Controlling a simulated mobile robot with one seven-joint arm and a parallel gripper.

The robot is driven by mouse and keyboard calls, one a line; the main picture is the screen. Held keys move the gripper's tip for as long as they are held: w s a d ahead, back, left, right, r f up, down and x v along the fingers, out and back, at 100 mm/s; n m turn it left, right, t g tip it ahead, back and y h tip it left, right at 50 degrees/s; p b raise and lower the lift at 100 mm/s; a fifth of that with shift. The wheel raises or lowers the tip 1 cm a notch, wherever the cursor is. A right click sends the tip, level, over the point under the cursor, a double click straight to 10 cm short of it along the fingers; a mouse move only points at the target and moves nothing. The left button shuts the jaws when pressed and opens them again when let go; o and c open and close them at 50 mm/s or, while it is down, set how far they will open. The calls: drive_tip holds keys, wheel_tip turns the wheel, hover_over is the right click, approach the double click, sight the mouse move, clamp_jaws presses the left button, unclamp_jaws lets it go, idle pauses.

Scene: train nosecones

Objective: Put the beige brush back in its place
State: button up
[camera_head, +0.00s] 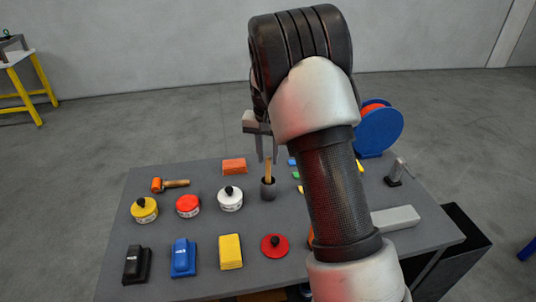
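A thin tan wooden handle (268,169) stands upright in a small dark grey cup (268,189) at the middle of the table. It looks like the beige brush, but its lower part is hidden in the cup. My gripper (267,157) points down just over the cup, its two thin fingers spread apart. The handle's top shows between the fingertips. I cannot tell whether the fingers touch it.
A blue reel (380,130) stands behind. My arm hides the table's right middle.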

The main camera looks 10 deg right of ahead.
drive_tip(key=shift+o, duration=0.2)
drive_tip(key=shift+r+p, duration=0.4)
drive_tip(key=shift+r, duration=0.15)
drive_tip(key=s+r+t, duration=0.1)
drive_tip(key=s+r, duration=0.3)
drive_tip(key=r, duration=0.5)
drive_tip(key=s+r, duration=0.5)
drive_tip(key=r, duration=0.4)
drive_tip(key=s+n+t, duration=0.3)
drive_tip(key=s+n, duration=0.1)
drive_tip(key=s, duration=2)
drive_tip(key=shift+s+y, duration=0.3)
drive_tip(key=shift+s, duration=0.1)
